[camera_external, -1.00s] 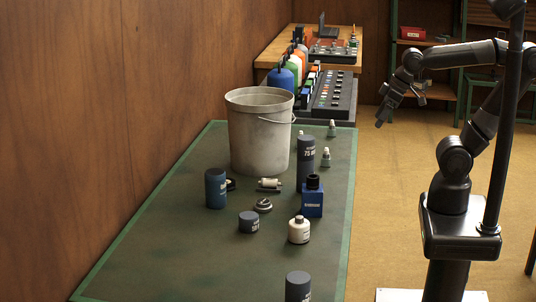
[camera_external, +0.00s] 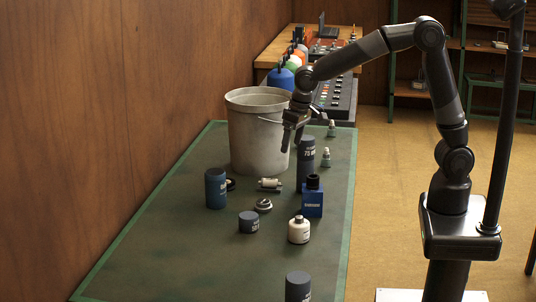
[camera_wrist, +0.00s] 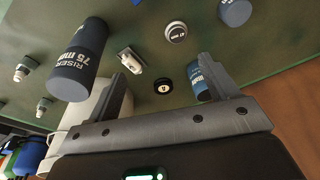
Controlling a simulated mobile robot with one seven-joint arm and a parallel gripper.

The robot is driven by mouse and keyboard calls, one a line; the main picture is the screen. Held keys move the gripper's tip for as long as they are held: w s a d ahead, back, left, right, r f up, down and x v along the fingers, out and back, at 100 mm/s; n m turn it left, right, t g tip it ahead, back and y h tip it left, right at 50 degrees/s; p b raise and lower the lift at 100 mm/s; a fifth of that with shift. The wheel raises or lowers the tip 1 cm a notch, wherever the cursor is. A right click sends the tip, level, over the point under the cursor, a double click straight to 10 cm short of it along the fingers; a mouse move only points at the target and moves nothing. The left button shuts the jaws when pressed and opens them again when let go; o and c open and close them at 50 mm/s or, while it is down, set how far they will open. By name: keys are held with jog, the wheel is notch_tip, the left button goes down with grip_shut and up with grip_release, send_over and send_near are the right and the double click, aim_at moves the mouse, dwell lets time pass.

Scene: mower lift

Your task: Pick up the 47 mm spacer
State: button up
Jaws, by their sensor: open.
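Several dark cylinders stand on the green table; no 47 mm label is legible. In the external view a blue cylinder (camera_external: 215,188) stands left of the bucket, a short dark cylinder (camera_external: 249,222) sits in the middle, and another dark cylinder (camera_external: 298,287) is at the front edge. The tall riser (camera_external: 306,165), marked 75, stands right of the bucket; it also shows in the wrist view (camera_wrist: 78,62). My gripper (camera_external: 291,146) is open and empty, above the table by the bucket's right side. In the wrist view the blue cylinder (camera_wrist: 198,82) is partly hidden by my right finger.
A grey bucket (camera_external: 258,150) stands close beside my gripper. A blue bottle (camera_external: 312,203), a white bottle (camera_external: 299,230), a small roller part (camera_external: 270,184) and a round metal part (camera_external: 263,205) stand nearby. The table's front left is clear.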

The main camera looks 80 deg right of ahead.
jog(key=w+a+f, duration=0.3)
jog(key=w+f, duration=0.4)
jog(key=f, duration=0.2)
jog(key=m+g, duration=0.1)
send_over(264, 201)
jog(key=shift+h, duration=0.3)
notch_tip(264, 201, down, 6)
jog(key=shift+s+a+r, duration=0.15)
jog(key=shift+w+f, duration=0.2)
jog(key=shift+f, duration=2.85)
jog(key=shift+c, duration=0.2)
jog(key=c, duration=1.1)
jog(key=shift+r, duration=0.1)
